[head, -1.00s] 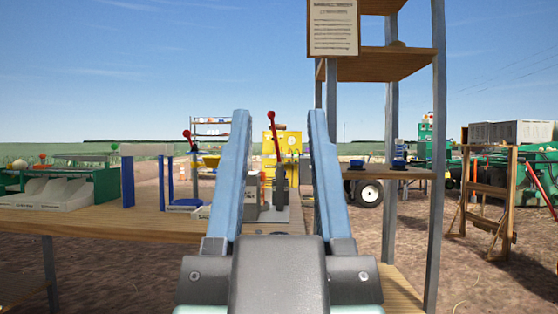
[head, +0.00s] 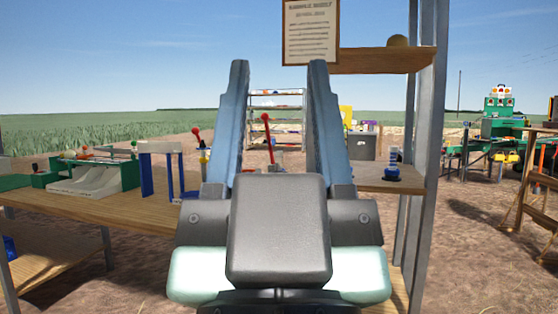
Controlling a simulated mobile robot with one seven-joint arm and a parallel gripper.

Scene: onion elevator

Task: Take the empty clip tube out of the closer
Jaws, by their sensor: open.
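My gripper (head: 279,75) is open and empty, its two blue fingers pointing up and away in the middle of the head view. Between the fingers, beyond them, a lever with a red knob (head: 266,117) stands up; it looks like part of the closer. The closer's body is mostly hidden behind my gripper, with only a grey bit showing low between the fingers. I cannot make out the clip tube. A second red-knobbed lever (head: 196,132) shows just left of the left finger.
A wooden bench (head: 125,208) runs from the left to behind my gripper, carrying a blue frame (head: 146,176) and white chutes (head: 95,178). At right stands a metal shelf post (head: 425,150) with wooden shelves, the lower holding a blue item (head: 392,168). Open dirt lies beyond.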

